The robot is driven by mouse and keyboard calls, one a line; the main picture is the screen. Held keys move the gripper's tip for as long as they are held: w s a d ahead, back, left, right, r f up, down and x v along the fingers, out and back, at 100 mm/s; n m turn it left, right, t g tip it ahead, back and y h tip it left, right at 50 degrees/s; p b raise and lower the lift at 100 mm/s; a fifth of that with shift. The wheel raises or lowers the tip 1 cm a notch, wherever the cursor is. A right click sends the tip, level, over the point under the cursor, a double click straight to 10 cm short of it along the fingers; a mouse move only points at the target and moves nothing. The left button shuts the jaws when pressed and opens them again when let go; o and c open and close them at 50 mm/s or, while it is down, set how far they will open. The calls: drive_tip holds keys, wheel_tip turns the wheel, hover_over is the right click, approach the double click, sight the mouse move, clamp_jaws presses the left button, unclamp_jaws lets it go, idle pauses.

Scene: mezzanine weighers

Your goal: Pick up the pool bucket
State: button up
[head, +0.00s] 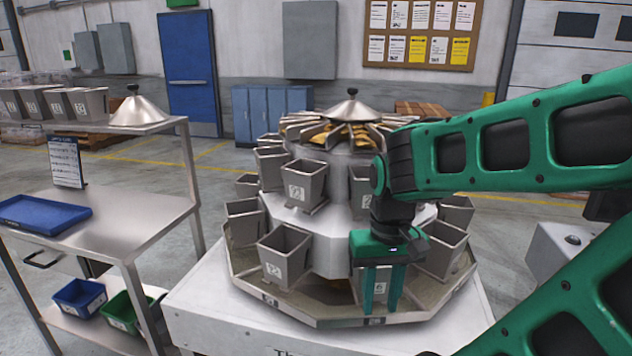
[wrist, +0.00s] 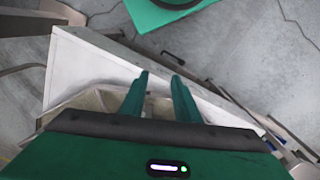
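Several grey metal buckets ring the multi-head weigher in two tiers; which is the pool bucket I cannot tell for sure. A lower-front bucket (head: 382,279) with a number label shows between the fingers of my gripper (head: 381,304). Upper-tier buckets include one at front left (head: 306,182) and one partly hidden by my arm (head: 361,186). Another lower bucket (head: 284,256) stands left of my gripper. My fingers point down and are apart; the wrist view also shows my gripper (wrist: 159,77) with a gap between the fingers and no bucket clearly held there.
The weigher's tray rim (head: 300,317) and white base (head: 205,310) lie below. At left is a steel bench (head: 140,218) with a blue tray (head: 45,214), a blue bin (head: 80,297) and a green bin (head: 120,312). Its upper shelf holds spare buckets (head: 85,103) and a cone (head: 138,108).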

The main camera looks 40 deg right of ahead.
drive_tip(key=n+t, duration=0.5)
drive_tip(key=n, duration=0.5)
approach(296, 191)
wheel_tip(296, 191, up, 4)
drive_tip(key=shift+n, duration=0.4)
drive_tip(key=x, duration=0.4)
drive_tip(key=shift+w+a+f, duration=0.1)
drive_tip(key=shift+a+f, duration=0.05)
drive_tip(key=shift+a, duration=0.1)
drive_tip(key=shift+d+x, duration=0.15)
drive_tip(key=shift+x, duration=1.35)
drive_tip(key=shift+d+x, duration=0.1)
drive_tip(key=shift+x, duration=1.4)
clamp_jaws()
